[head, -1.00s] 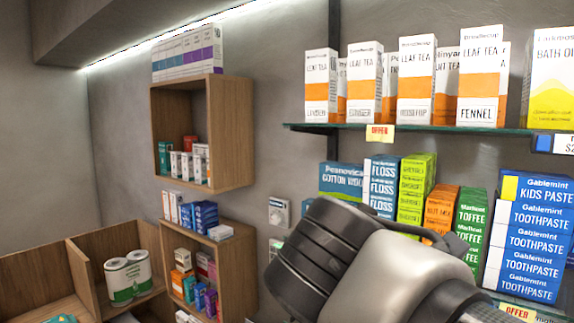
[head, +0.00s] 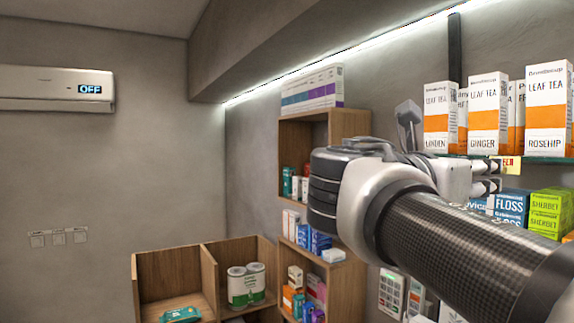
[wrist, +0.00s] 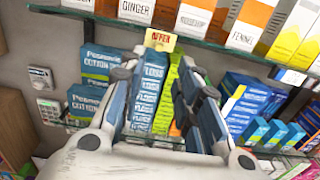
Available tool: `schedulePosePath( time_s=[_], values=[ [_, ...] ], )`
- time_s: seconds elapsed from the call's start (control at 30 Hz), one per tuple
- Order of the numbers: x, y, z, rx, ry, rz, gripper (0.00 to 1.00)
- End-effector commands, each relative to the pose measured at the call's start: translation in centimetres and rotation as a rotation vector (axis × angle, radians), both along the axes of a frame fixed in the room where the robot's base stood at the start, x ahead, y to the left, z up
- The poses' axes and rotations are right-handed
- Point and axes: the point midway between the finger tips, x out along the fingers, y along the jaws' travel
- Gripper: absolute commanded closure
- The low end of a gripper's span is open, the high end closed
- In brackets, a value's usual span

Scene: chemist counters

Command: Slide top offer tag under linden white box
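The yellow top offer tag (head: 511,165) hangs on the front edge of the upper glass shelf, below the ginger and rosehip boxes. The linden white box (head: 437,118), white with an orange band, stands upright at that shelf's left end. In the wrist view only its bottom (wrist: 78,4) seems to show, at the top edge. My gripper (head: 497,177) is open, its fingers pointing at the tag in the head view. In the wrist view, the tag (wrist: 160,42) lies between and just beyond the spread fingertips of my gripper (wrist: 161,62). Contact cannot be told.
Ginger (head: 488,112) and rosehip (head: 547,108) boxes stand right of linden. Below the upper glass shelf (wrist: 225,52) are floss boxes (wrist: 148,92), blue cotton boxes (wrist: 100,62) and toothpaste (wrist: 245,100). Wooden cubbies (head: 350,125) are left of the shelf.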

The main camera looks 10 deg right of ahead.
Motion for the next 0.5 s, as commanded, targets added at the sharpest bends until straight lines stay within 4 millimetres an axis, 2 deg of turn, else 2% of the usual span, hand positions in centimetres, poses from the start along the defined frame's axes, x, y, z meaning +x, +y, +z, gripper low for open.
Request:
schedulePosePath(
  time_s=[0.03, 0.2, 0.33, 0.5],
  values=[
    [0.3, -1.2, 0.1, 0.0, 0.002, -0.008, 0.7],
    [1.7, -4.5, 0.1, 0.0, 0.002, -0.006, 0.7],
    [2.6, -6.4, 0.1, 0.002, 0.001, -0.004, 0.7],
    [3.3, -7.8, 0.0, 0.002, 0.001, 0.0, 0.7]
  ],
)
